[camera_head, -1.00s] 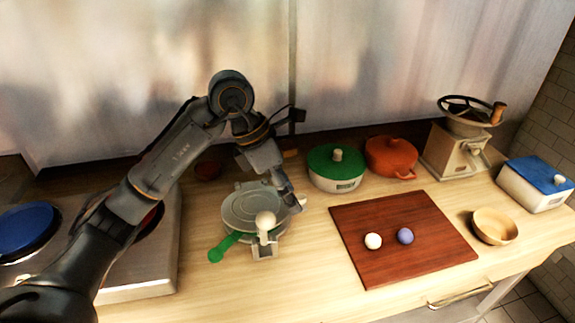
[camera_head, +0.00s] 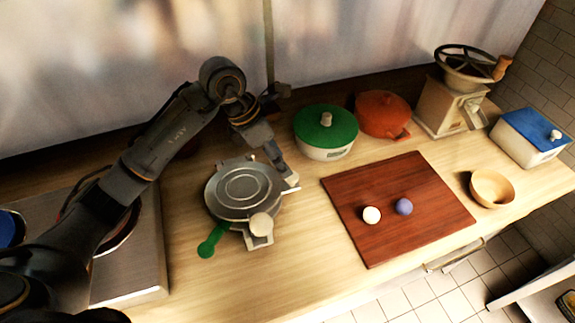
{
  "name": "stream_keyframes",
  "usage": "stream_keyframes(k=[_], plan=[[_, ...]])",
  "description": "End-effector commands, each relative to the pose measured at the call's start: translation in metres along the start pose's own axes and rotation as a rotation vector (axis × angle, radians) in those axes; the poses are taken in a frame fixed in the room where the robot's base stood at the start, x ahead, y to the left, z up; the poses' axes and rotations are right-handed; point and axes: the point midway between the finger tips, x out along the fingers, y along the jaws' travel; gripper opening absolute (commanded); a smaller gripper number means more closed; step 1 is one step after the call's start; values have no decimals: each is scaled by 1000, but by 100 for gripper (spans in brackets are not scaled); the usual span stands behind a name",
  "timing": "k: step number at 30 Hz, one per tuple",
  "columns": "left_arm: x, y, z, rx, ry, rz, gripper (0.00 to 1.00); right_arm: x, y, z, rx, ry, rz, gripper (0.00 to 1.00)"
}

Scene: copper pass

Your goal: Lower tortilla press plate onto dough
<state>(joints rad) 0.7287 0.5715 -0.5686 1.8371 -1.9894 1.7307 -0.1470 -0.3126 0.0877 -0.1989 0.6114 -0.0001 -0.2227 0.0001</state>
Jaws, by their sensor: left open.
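The tortilla press (camera_head: 230,200) stands on the wooden counter left of the middle. Its round grey plate (camera_head: 238,188) with concentric rings looks flat over the base. A green handle (camera_head: 211,240) sticks out toward the lower left, and a cream knob (camera_head: 262,225) is at its front. I see no dough in the press; whether any lies under the plate is hidden. My left gripper (camera_head: 287,180) is open, pointing down at the right edge of the press. I cannot tell whether it touches the press. My right gripper is out of view.
A dark red board (camera_head: 400,235) holds a white ball (camera_head: 371,215) and a purple ball (camera_head: 403,206). Green-lidded (camera_head: 326,125) and orange (camera_head: 384,113) pots stand behind. A grinder (camera_head: 450,105), wooden bowl (camera_head: 491,188) and blue-lidded box (camera_head: 530,138) are right. A metal stove (camera_head: 130,260) is left.

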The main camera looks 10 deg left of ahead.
Motion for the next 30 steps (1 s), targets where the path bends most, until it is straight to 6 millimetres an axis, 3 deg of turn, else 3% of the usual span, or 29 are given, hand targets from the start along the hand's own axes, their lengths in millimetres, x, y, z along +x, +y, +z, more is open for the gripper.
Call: stream_keyframes(k=[3, 9, 20, 23, 28, 30], plan=[[22, -2, 1, -2, 1, -5, 54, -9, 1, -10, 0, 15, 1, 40], [46, 0, 0, -2, 1, -2, 54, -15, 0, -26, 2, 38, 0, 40], [53, 0, 0, 1, -1, 0, 54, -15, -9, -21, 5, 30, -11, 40], [53, 0, 0, 1, 0, 0, 39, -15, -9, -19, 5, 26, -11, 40], [53, 0, 0, 0, -1, 0, 5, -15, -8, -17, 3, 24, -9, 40], [53, 0, 0, 0, 0, 0, 0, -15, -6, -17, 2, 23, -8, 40]])
